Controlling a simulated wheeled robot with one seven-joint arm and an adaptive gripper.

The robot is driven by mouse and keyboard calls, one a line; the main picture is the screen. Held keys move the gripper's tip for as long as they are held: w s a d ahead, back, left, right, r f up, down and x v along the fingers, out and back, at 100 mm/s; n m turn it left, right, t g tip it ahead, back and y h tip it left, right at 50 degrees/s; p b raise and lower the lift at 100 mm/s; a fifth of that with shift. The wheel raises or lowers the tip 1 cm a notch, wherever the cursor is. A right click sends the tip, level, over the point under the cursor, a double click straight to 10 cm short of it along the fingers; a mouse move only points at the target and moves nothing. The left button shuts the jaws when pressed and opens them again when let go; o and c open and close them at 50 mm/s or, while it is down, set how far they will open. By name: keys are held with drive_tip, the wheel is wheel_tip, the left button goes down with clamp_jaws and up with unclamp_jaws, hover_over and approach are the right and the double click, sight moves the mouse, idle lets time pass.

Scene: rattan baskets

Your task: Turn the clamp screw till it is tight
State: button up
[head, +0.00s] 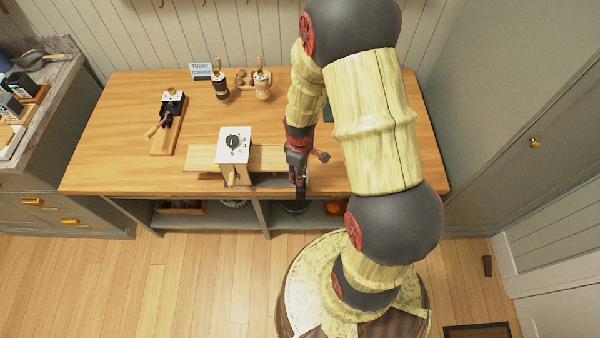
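My gripper (299,177) points down at the front edge of the wooden worktop (380,165), right of a box with a white numbered dial plate (222,154) and a black knob (233,142). A dark upright part (301,199) shows just below my fingers at the edge. I cannot tell whether it is the clamp screw or part of my gripper. My arm and fingers cover this spot, so neither the finger opening nor any grip on a screw can be made out. The box stands on a pale board (200,158), with a small wooden handle (231,177) at its front.
At the back stand a small sign (201,71), two hand grinders (219,84) (262,84) and a plate of brown pieces (244,79). Another device on a wooden board (168,130) is at the left. A shelf (185,220) runs below the worktop. The worktop's left front is clear.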

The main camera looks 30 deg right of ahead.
drive_tip(key=c, duration=0.4)
drive_tip(key=shift+o, duration=0.2)
drive_tip(key=shift+m+p, duration=0.3)
drive_tip(key=shift+m, duration=2.2)
drive_tip(key=o, duration=1.1)
drive_tip(key=shift+o, duration=0.2)
wheel_tip(320, 180, up, 12)
